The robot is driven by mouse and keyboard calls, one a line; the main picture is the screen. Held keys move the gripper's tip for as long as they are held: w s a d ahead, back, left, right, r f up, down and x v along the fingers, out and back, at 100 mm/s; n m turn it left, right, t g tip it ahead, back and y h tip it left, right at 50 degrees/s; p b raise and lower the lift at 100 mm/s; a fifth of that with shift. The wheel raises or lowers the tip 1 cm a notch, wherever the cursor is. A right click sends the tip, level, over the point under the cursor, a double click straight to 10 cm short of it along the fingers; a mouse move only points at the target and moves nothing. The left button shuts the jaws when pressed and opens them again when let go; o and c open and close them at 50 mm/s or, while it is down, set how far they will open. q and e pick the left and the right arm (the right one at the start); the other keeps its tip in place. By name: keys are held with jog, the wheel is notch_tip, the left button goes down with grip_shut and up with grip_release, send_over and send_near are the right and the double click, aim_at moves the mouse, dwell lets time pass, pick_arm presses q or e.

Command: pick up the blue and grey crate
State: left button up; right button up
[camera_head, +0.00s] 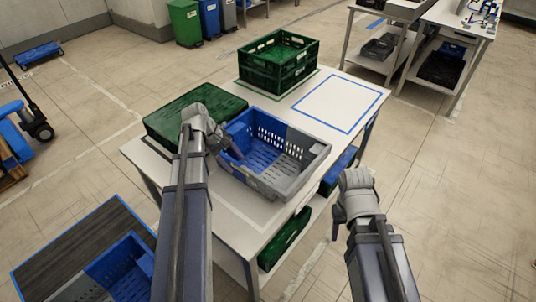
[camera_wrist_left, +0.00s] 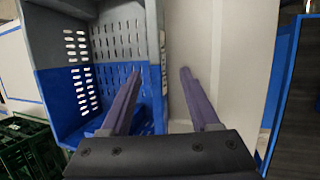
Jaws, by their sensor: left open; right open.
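The blue and grey crate (camera_head: 298,178) stands empty and upright on the white table. My left gripper (camera_head: 231,152) is at the crate's left side in the head view. In the left wrist view the crate (camera_wrist_left: 155,40) has its wall between the two open fingers of my left gripper (camera_wrist_left: 160,72). One finger is over the inside, the other is outside above the table; no grip shows. My right gripper (camera_head: 336,228) is open and empty, off the table's right edge, apart from the crate.
Green crates (camera_head: 278,62) are stacked at the table's back, and a green crate (camera_head: 180,112) lies left of the blue and grey one. A blue-outlined area (camera_head: 340,102) on the table is clear. Another blue and grey crate (camera_head: 128,270) is at lower left. Crates sit on the lower shelf.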

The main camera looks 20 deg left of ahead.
aim_at(245, 172)
pick_arm(q)
jog(key=shift+f, duration=0.15)
jog(key=shift+w+f, duration=0.1)
jog(key=shift+f, duration=0.05)
jog(key=shift+d+f+b, duration=0.25)
jog(key=shift+f+b, duration=0.35)
jog(key=shift+b, duration=0.15)
jog(key=b+x, duration=0.5)
jog(key=x, duration=0.1)
jog(key=shift+w+d+b, duration=0.2)
jog(key=shift+b, duration=0.1)
grip_shut()
dwell(0.8)
